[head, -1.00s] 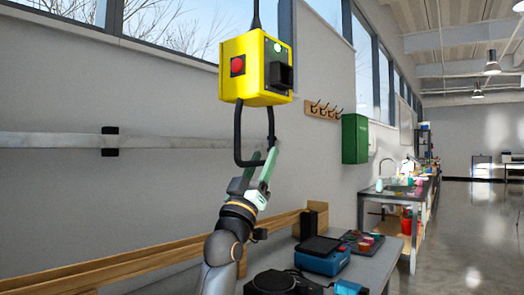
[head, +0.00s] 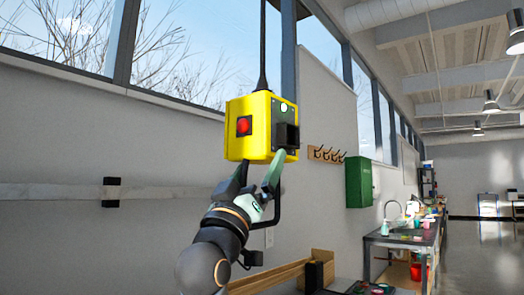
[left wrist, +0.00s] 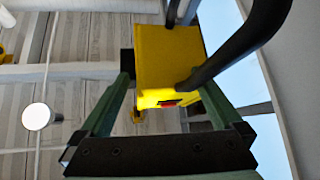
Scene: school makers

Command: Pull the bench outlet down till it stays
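The bench outlet is a yellow box (head: 250,128) with a red button on one face and a black socket on another, hanging from a black cord. A black U-shaped handle (head: 279,208) hangs below it, partly hidden by my left gripper. My left gripper (head: 258,166) is just under the box, with its green fingers spread and pointing up. In the left wrist view, the box (left wrist: 165,55) shows beyond and between the open fingers (left wrist: 163,92). One handle bar (left wrist: 235,45) crosses in front of the right finger; contact is unclear. My right gripper is out of view.
A grey wall with windows stands behind the outlet. A rail with a black clamp (head: 111,192) runs along it at left. Hooks (head: 327,154) and a green cabinet (head: 358,182) are on the wall to the right. A wooden rail (head: 282,277) is low in front.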

